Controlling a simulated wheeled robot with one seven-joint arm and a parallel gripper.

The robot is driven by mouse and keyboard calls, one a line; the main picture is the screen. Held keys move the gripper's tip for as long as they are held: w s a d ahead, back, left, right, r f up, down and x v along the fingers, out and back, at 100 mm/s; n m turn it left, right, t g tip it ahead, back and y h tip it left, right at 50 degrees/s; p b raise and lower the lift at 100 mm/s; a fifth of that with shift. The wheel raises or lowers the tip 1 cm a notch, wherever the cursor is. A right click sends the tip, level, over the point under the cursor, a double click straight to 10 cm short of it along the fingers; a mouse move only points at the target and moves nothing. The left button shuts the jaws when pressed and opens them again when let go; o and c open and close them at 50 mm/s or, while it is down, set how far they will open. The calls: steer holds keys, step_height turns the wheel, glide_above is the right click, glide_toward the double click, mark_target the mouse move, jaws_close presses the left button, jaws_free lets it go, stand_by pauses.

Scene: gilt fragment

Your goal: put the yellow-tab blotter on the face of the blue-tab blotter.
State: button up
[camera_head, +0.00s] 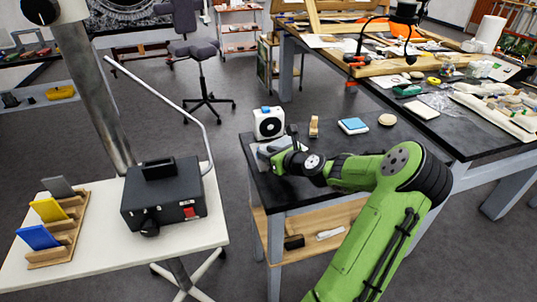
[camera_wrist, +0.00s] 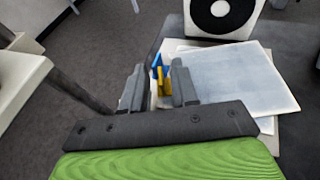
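Pale square sheets (camera_wrist: 235,82) lie overlapping on the dark table in the wrist view. A small yellow tab (camera_wrist: 160,80) and a small blue tab (camera_wrist: 156,62) show at their left side. They appear to be the tabs of the blotters, but which sheet bears which tab I cannot tell. My gripper (camera_wrist: 157,90) has its fingers apart, one on each side of the yellow tab. The right finger is close to the tab; contact is unclear. In the head view my gripper (camera_head: 276,157) is at the pale sheets (camera_head: 268,147) and partly hides them.
A white device with a black disc (camera_head: 269,123) stands just behind the sheets. A wooden piece (camera_head: 314,127), a blue-topped pad (camera_head: 353,125) and a round disc (camera_head: 387,120) lie to the right. A white table at left holds a black box (camera_head: 160,195) and a rack of coloured boards (camera_head: 68,237).

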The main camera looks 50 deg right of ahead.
steer(key=p+v, duration=0.3)
steer(key=v, duration=0.9)
